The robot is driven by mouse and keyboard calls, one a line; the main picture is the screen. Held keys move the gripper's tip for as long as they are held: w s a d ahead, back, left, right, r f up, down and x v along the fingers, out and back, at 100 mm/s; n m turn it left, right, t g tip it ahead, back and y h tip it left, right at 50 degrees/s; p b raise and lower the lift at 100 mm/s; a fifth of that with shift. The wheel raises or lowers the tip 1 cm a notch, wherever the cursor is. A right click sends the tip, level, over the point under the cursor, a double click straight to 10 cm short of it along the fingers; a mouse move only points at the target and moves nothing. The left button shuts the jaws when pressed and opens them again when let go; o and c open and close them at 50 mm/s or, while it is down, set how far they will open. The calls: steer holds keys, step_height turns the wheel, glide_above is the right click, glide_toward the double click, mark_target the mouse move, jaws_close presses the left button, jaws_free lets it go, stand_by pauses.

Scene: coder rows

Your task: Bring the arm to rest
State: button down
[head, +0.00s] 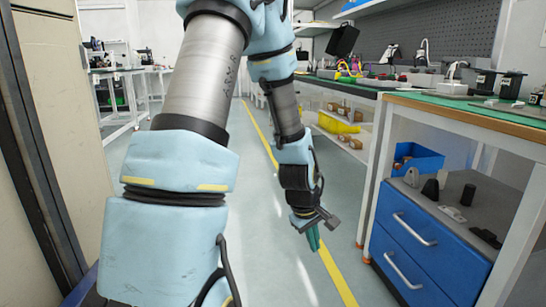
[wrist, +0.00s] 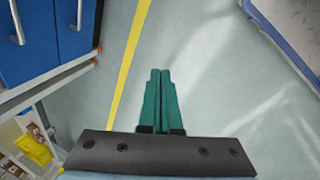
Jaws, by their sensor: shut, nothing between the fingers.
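My arm, blue and silver, reaches forward and down from the upper middle of the head view. My gripper (head: 314,238) hangs over the aisle floor, pointing down, beside the yellow floor line. In the wrist view its two green fingers (wrist: 160,74) lie together with nothing between them. The gripper is apart from the workbench and touches nothing that I can see.
A blue drawer cabinet (head: 408,251) stands under the right workbench (head: 468,113), whose edge runs along the aisle. A pale door or panel (head: 62,105) is close on the left. The grey floor (head: 262,250) around the yellow line (head: 335,272) is clear.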

steer(key=s+a+r+m+y, duration=0.1)
steer(key=s+a+r+m, duration=0.3)
steer(key=a, duration=0.5)
steer(key=s+a+r+m+y, duration=0.2)
steer(key=a+r+m, duration=0.1)
steer(key=a+r, duration=0.45)
steer(key=w+p+v, duration=0.2)
steer(key=p+v, duration=1)
steer(key=w+r+p+v, duration=0.1)
steer(key=w+p+v, duration=0.2)
steer(key=p+v, duration=0.9)
steer(key=w+p+v, duration=0.2)
steer(key=p+v, duration=1)
steer(key=p, duration=0.2)
steer(key=shift+a+r+g, duration=0.4)
steer(key=shift+a+r, duration=0.1)
steer(key=shift+a, duration=0.2)
steer(key=shift+w, duration=0.15)
